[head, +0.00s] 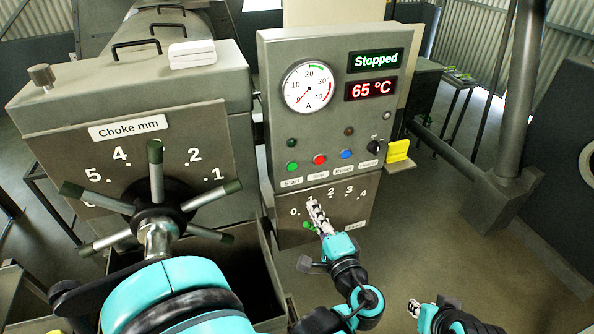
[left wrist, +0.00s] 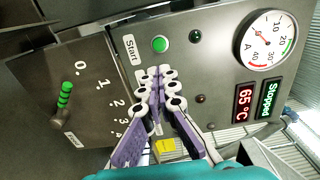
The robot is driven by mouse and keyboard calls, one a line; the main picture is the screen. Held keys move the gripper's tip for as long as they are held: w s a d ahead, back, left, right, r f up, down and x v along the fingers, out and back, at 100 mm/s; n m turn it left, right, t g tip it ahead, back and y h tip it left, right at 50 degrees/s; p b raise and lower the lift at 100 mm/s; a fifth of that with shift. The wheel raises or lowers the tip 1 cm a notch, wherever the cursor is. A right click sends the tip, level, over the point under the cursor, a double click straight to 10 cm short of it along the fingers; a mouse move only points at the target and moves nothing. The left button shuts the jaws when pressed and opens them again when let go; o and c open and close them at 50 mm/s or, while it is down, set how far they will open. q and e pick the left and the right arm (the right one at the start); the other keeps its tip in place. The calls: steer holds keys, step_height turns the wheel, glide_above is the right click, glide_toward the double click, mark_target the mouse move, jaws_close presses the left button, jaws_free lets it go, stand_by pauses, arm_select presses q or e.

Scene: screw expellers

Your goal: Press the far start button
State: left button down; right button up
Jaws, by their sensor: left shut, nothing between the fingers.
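The control panel (head: 328,110) stands upright in the middle of the head view and reads "Stopped" and 65 °C. Its green start button (head: 292,168) sits above the "Start" label, left of a red and a blue button. In the left wrist view the green button (left wrist: 160,44) shows just beyond my fingertips. My left gripper (head: 315,205) is shut and empty, in front of the panel's lower part. Its fingertips (left wrist: 160,72) appear below the button in the wrist view, with a visible gap in the picture. My right gripper (head: 413,306) is partly visible at the bottom; its jaws are unclear.
A green-handled feed lever (head: 310,227) is close to my left gripper. A large choke handwheel (head: 157,195) stands at the left, near my arm. The floor (head: 430,215) right of the panel is clear.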

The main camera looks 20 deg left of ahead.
mark_target(292, 167)
arm_select(q)
steer(key=shift+w, duration=0.1)
steer(key=x, duration=1.4)
steer(key=shift+a, duration=0.1)
